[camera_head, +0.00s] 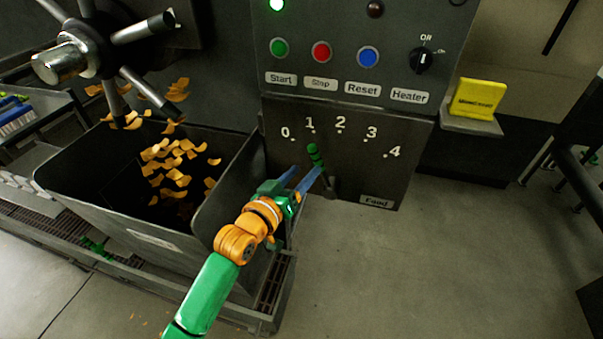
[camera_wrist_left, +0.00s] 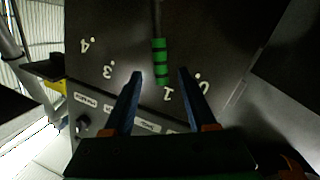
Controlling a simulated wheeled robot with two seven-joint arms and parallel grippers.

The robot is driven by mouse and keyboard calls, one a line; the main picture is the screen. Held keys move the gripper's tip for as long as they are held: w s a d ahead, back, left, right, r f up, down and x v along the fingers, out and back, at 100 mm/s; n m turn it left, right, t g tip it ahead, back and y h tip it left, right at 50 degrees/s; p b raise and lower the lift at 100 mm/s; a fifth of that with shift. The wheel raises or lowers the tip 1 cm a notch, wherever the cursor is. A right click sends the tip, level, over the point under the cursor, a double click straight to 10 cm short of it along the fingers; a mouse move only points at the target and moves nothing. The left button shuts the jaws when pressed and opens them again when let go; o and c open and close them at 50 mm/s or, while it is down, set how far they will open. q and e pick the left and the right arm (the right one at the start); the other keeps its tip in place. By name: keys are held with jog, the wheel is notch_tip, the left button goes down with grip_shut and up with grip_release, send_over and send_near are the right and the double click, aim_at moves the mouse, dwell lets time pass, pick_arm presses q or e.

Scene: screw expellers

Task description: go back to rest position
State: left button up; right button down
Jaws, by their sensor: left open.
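A feed lever with a green-banded handle (camera_head: 314,155) stands just beyond the fingertips, near the 1 mark of the 0 to 4 scale. The handle (camera_wrist_left: 160,62) also shows in the left wrist view, lined up with the gap between the fingers; whether it is touched I cannot tell. My right gripper is not in view.
A dark bin (camera_head: 220,225) with orange chips falling into it stands left of my arm. Above the scale are green, red and blue buttons and a Heater knob (camera_head: 423,60). A yellow block (camera_head: 478,98) sits on a shelf at right.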

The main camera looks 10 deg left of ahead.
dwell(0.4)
pick_arm(q)
jog(key=s+a+f+g+y, duration=0.1)
jog(key=s+a+f+g, duration=0.2)
jog(key=f, duration=0.7)
jog(key=s+f+g+y, duration=0.15)
jog(key=s+f, duration=0.35)
jog(key=f, duration=0.5)
jog(key=s+a+f+g+y, duration=0.1)
jog(key=s+a+f+g, duration=0.3)
jog(key=f, duration=0.7)
jog(key=s+f+m+g, duration=0.1)
jog(key=s+f+g, duration=0.2)
jog(key=s+f, duration=0.4)
jog(key=s+a+f+m+g+y, duration=0.1)
jog(key=s+f, duration=0.6)
jog(key=s, duration=1.6)
jog(key=shift+s+m+g, duration=0.35)
jog(key=shift+m+g, duration=0.25)
jog(key=shift+g, duration=0.65)
jog(key=shift+w+y, duration=0.1)
jog(key=shift+y, duration=0.15)
